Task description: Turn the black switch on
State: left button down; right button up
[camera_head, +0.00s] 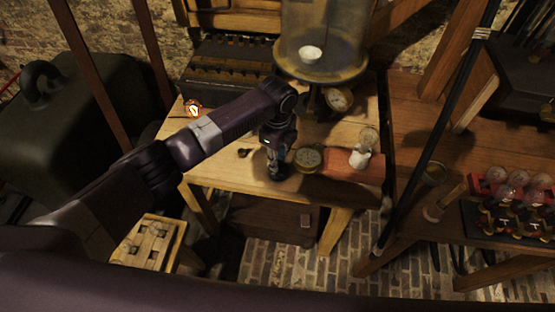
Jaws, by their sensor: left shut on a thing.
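My left arm reaches in from the left, and its gripper (277,170) points down at the front part of the wooden table (225,175). It is shut on a small dark thing at the tabletop, which looks like the black switch; the fingers mostly hide it, so its position cannot be read. A round brass-rimmed dial (308,158) lies just right of the gripper. A small dark knob-like piece (244,153) lies on the table to its left. My right gripper is not in view.
A glass jar on a round stand (325,75) is behind the gripper, with a gauge (339,99) below it. A white-topped fitting (359,157) stands to the right. A glowing orange-rimmed dial (193,108) is at the back left.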

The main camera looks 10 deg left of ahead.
pick_arm(q)
jog(key=shift+r+m, duration=0.1)
jog(key=shift+m, duration=0.2)
dwell(0.4)
jog(key=c, duration=1.7)
grip_release()
notch_tip(320, 180, up, 12)
jog(key=shift+d, duration=0.1)
